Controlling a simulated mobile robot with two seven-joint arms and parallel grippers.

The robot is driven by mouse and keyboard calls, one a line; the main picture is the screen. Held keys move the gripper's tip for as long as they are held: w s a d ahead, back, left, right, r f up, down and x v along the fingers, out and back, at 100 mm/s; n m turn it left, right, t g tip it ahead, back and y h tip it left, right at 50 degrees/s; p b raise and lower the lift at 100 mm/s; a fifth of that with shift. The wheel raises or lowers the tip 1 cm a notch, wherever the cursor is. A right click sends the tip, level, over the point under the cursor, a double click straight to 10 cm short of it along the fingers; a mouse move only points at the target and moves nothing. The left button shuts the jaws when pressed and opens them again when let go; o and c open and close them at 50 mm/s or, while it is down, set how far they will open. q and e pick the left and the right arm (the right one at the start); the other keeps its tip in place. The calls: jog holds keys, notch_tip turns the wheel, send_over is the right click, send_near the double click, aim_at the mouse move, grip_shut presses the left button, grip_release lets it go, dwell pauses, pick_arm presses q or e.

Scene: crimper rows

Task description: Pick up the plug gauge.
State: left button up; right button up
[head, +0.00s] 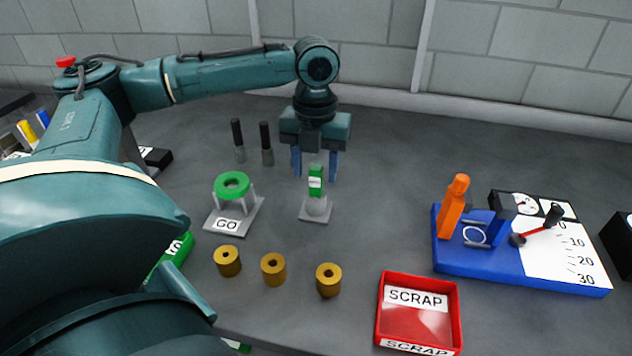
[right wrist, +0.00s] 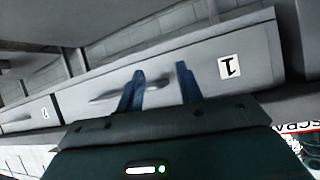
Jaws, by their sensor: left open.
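The plug gauge (head: 316,181) stands upright in a small grey stand (head: 314,213) near the middle of the table in the head view. It has a green, labelled handle; its lower end is hidden in the stand. My left gripper (head: 315,178) points down with its blue fingers apart, one on each side of the green handle in the picture. The fingers look slightly behind or above the handle; I cannot tell the exact depth. Nothing is held. My right gripper (right wrist: 160,82) shows in the right wrist view, with its fingers apart and empty in front of grey drawers.
A green GO ring gauge (head: 232,186) on its stand and two dark-handled pins (head: 266,144) are left of the plug gauge. Brass bushings (head: 273,268) stand in front. A red scrap tray (head: 419,312) and a blue fixture (head: 470,245) are to the right.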

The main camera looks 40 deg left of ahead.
aim_at(316, 188)
pick_arm(q)
jog(key=shift+w+f, duration=0.1)
jog(key=shift+f, duration=1.3)
jog(key=shift+c, duration=0.5)
grip_shut()
